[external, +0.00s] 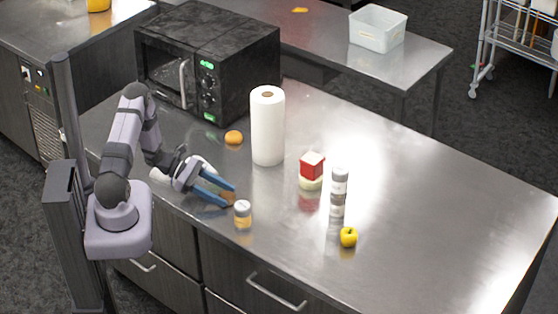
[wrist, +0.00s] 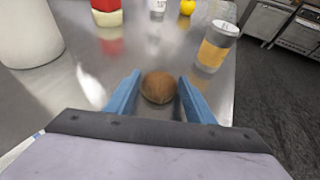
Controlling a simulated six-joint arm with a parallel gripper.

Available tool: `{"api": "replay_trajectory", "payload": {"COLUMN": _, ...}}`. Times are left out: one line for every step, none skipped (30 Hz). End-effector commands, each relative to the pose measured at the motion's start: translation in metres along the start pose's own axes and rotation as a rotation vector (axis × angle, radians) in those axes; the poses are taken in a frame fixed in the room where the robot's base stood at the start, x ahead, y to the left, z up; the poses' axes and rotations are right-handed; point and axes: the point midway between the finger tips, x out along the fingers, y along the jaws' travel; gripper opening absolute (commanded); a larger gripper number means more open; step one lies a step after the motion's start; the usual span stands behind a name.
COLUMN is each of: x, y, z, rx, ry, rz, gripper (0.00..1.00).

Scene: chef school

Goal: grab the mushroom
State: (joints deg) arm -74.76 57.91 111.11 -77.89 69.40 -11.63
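A round brown object, which looks like the mushroom (wrist: 158,88), lies on the steel counter between the two blue fingers of my gripper (wrist: 159,76). In the wrist view a small gap shows on each side of it, so the fingers are open around it without clearly touching it. In the external view my gripper (external: 231,196) is low over the counter's near left edge, and the fingers partly hide the brown object.
A small jar with an orange label (external: 243,214) stands just right of my fingertips. Further off are a paper towel roll (external: 267,130), a red box on a pale base (external: 312,167), a shaker (external: 339,190), a yellow apple (external: 348,237), an orange (external: 233,137) and a black microwave (external: 215,60).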

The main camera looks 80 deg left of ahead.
Motion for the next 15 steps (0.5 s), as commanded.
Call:
{"api": "replay_trajectory", "payload": {"x": -0.0001, "y": 0.0001, "z": 0.0001, "rx": 0.0, "ry": 0.0, "rz": 0.0, "gripper": 0.36}}
{"api": "replay_trajectory", "payload": {"x": -0.0002, "y": 0.0001, "z": 0.0001, "rx": 0.0, "ry": 0.0, "rz": 0.0, "gripper": 0.29}}
{"api": "replay_trajectory", "payload": {"x": -0.0002, "y": 0.0001, "z": 0.0001, "rx": 0.0, "ry": 0.0, "rz": 0.0, "gripper": 0.24}}
{"api": "replay_trajectory", "payload": {"x": -0.0002, "y": 0.0001, "z": 0.0001, "rx": 0.0, "ry": 0.0, "rz": 0.0, "gripper": 0.24}}
{"api": "replay_trajectory", "payload": {"x": -0.0002, "y": 0.0001, "z": 0.0003, "rx": 0.0, "ry": 0.0, "rz": 0.0, "gripper": 0.24}}
{"api": "replay_trajectory", "payload": {"x": -0.0002, "y": 0.0001, "z": 0.0003, "rx": 0.0, "ry": 0.0, "rz": 0.0, "gripper": 0.24}}
{"api": "replay_trajectory", "payload": {"x": -0.0002, "y": 0.0001, "z": 0.0003, "rx": 0.0, "ry": 0.0, "rz": 0.0, "gripper": 0.24}}
{"api": "replay_trajectory", "payload": {"x": -0.0003, "y": 0.0001, "z": 0.0003, "rx": 0.0, "ry": 0.0, "rz": 0.0, "gripper": 0.24}}
{"api": "replay_trajectory", "payload": {"x": -0.0003, "y": 0.0001, "z": 0.0003, "rx": 0.0, "ry": 0.0, "rz": 0.0, "gripper": 0.24}}
{"api": "replay_trajectory", "payload": {"x": -0.0003, "y": 0.0001, "z": 0.0003, "rx": 0.0, "ry": 0.0, "rz": 0.0, "gripper": 0.24}}
{"api": "replay_trajectory", "payload": {"x": -0.0003, "y": 0.0001, "z": 0.0004, "rx": 0.0, "ry": 0.0, "rz": 0.0, "gripper": 0.24}}
{"api": "replay_trajectory", "payload": {"x": -0.0004, "y": 0.0001, "z": 0.0006, "rx": 0.0, "ry": 0.0, "rz": 0.0, "gripper": 0.24}}
{"api": "replay_trajectory", "payload": {"x": -0.0006, "y": 0.0002, "z": 0.0009, "rx": 0.001, "ry": 0.0, "rz": 0.0, "gripper": 0.24}}
{"api": "replay_trajectory", "payload": {"x": -0.0007, "y": 0.0002, "z": 0.0013, "rx": 0.001, "ry": 0.0, "rz": 0.0, "gripper": 0.24}}
{"api": "replay_trajectory", "payload": {"x": -0.001, "y": 0.0003, "z": 0.0021, "rx": 0.001, "ry": 0.0, "rz": 0.0, "gripper": 0.24}}
